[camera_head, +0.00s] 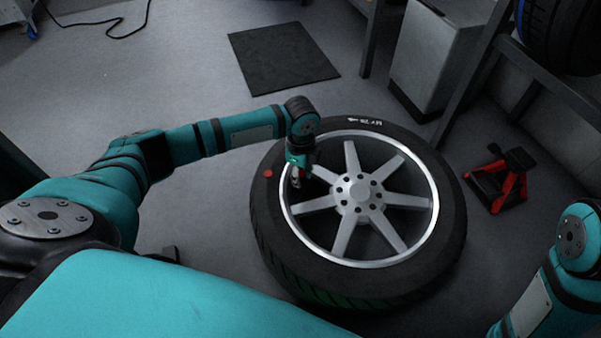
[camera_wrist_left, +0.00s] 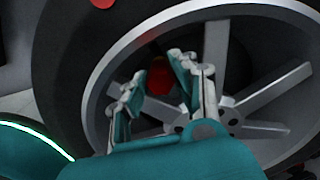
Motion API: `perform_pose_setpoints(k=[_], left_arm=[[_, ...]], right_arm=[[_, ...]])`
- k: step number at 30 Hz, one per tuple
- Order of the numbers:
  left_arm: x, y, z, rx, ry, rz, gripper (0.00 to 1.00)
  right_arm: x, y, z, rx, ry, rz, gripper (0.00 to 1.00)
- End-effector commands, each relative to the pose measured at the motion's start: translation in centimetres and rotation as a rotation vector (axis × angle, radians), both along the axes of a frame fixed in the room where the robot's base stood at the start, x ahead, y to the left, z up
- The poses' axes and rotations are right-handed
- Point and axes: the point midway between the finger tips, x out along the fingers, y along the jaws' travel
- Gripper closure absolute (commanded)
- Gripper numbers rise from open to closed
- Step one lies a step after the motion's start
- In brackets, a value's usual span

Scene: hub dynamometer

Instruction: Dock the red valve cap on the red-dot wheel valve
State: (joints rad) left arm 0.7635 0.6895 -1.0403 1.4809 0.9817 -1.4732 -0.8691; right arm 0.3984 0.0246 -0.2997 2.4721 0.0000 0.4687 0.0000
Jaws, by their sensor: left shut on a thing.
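The wheel (camera_head: 360,258) lies flat on the floor, a black tyre with a silver multi-spoke rim. A red dot (camera_head: 268,173) marks its left sidewall; it also shows at the top of the left wrist view (camera_wrist_left: 102,4). My left gripper (camera_head: 297,181) points down over the rim's left inner edge, close to the red dot. In the left wrist view my left gripper (camera_wrist_left: 158,80) is shut on the red valve cap (camera_wrist_left: 160,76), held between its fingertips. The wheel valve cannot be made out. My right gripper is out of view; only part of that arm shows at lower right.
A red jack stand (camera_head: 503,178) stands on the floor right of the wheel. A dark mat (camera_head: 283,58) lies behind it. A pale cabinet (camera_head: 432,52) and a rack with another tyre (camera_head: 563,35) stand at the back right. Open floor lies to the left.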

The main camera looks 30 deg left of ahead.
Motion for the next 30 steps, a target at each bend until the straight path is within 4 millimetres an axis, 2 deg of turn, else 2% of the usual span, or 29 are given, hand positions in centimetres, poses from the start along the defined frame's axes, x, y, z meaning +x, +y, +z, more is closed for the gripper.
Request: perform_pose_setpoints(k=[25,26,28,30], left_arm=[[0.0,0.0,-1.3,-0.001,0.001,-0.001,0.99],[0.0,0.0,-1.3,-0.001,0.001,-0.001,0.72],[0.0,0.0,-1.3,-0.001,0.001,-0.001,0.63],[0.0,0.0,-1.2,-0.001,0.001,-0.001,0.63]], right_arm=[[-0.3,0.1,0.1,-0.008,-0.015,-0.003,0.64],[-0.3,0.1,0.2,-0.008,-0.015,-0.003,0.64],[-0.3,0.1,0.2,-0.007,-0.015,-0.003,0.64],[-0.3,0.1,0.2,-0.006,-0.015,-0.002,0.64]])
